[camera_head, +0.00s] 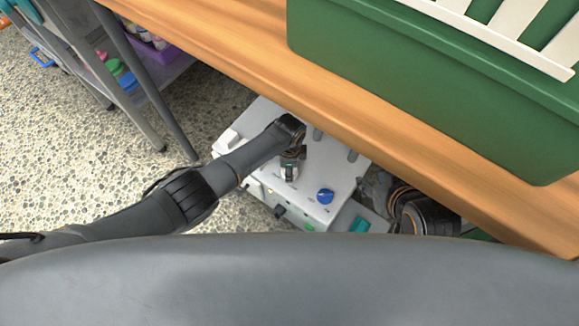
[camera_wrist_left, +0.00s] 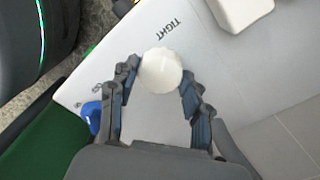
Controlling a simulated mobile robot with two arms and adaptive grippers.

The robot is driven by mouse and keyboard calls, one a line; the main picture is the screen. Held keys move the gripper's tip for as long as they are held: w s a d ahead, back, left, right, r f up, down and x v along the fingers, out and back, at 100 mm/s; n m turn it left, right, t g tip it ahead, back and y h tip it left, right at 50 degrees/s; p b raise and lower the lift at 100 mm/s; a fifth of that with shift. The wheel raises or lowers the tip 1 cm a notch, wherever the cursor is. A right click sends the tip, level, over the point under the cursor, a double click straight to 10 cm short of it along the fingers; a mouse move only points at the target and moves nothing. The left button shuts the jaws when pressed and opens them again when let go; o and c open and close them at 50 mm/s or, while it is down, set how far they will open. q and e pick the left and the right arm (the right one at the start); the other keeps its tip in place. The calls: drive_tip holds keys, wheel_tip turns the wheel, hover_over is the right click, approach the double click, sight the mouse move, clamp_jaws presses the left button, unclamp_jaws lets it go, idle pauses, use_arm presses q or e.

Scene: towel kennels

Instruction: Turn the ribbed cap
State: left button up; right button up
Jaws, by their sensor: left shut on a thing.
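The ribbed cap (camera_wrist_left: 160,70) is white and round, seen from above in the left wrist view, on a white panel with the word TIGHT printed beside it. My left gripper (camera_wrist_left: 158,82) has one finger on each side of it and is shut on it. In the head view my left gripper (camera_head: 291,164) reaches down onto the white box (camera_head: 262,118) below the table edge, and hides most of the cap. My right gripper (camera_head: 377,188) is low at the right of the box, partly hidden, and its jaws are unclear.
A blue knob (camera_head: 325,196) and a white block (camera_head: 229,138) are on the box. The wooden table (camera_head: 230,38) overhangs its far side and bears a green crate (camera_head: 430,90). A shelf cart (camera_head: 170,75) with bottles stands at the upper left. Pebbled floor is open at the left.

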use_arm(q)
drive_tip(key=shift+s, duration=0.1)
drive_tip(key=o, duration=1.2)
drive_tip(key=shift+c, duration=0.2)
drive_tip(key=shift+r, duration=0.45)
wheel_tip(320, 180, up, 11)
